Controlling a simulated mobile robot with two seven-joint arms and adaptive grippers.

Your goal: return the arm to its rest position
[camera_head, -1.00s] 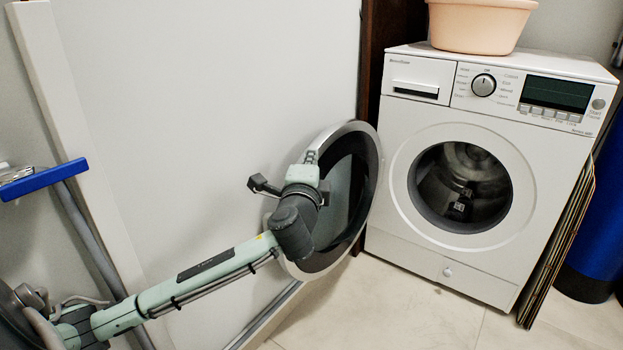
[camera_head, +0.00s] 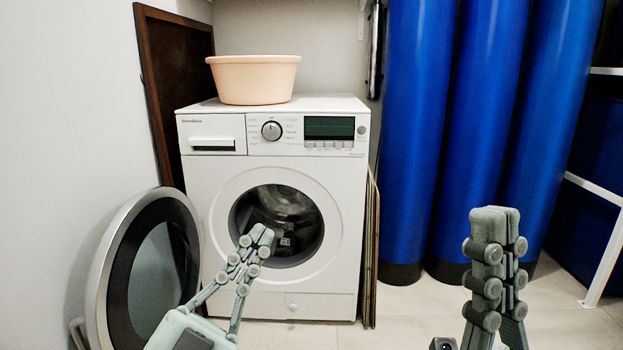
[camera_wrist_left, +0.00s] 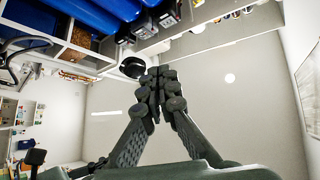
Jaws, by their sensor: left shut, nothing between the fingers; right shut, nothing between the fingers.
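My left gripper (camera_head: 257,238) is shut and empty. My right gripper (camera_head: 496,216) is shut and empty, upright at the lower right of the head view, in front of the blue cylinders. My arm links are mostly out of the head view.
A peach basin (camera_head: 254,82) sits on top. Tall blue cylinders (camera_head: 480,130) stand right. Pale floor (camera_head: 415,310) shows between the grippers.

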